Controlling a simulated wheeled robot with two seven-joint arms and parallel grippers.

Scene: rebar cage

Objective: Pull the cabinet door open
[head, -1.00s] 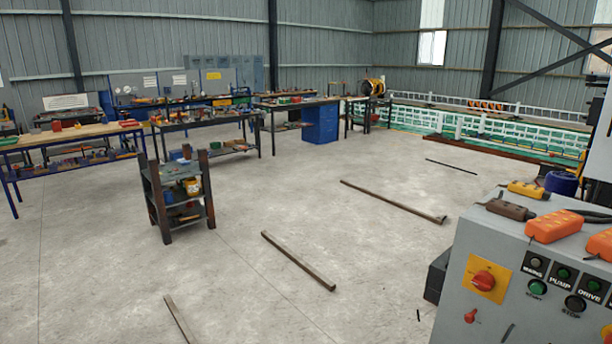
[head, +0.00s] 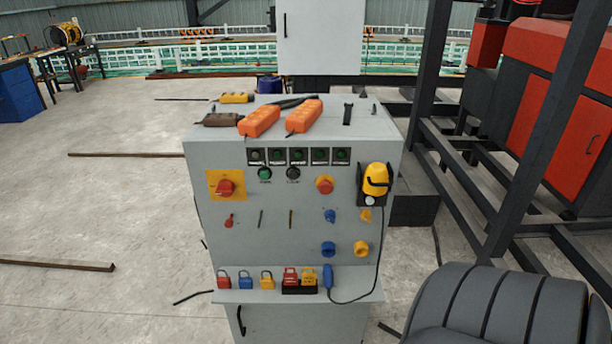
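A grey control cabinet (head: 224,170) stands in the centre of the head view, with switches and buttons on its front. Below its small shelf is a lower front panel (head: 300,322) with a black handle (head: 240,320) at its left; the bottom is cut off by the frame. Behind it stands a pale cabinet (head: 320,38) with a closed front and a thin dark handle (head: 285,25) at its left edge; its top is cut off. Neither of my grippers shows.
Orange pendants (head: 260,121) lie on the grey cabinet's top, and padlocks (head: 267,280) sit on its shelf. Dark steel frames and a red machine (head: 550,110) stand at right. A black ribbed object (head: 500,305) fills the lower right. Floor at left is mostly clear, with bars (head: 60,264).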

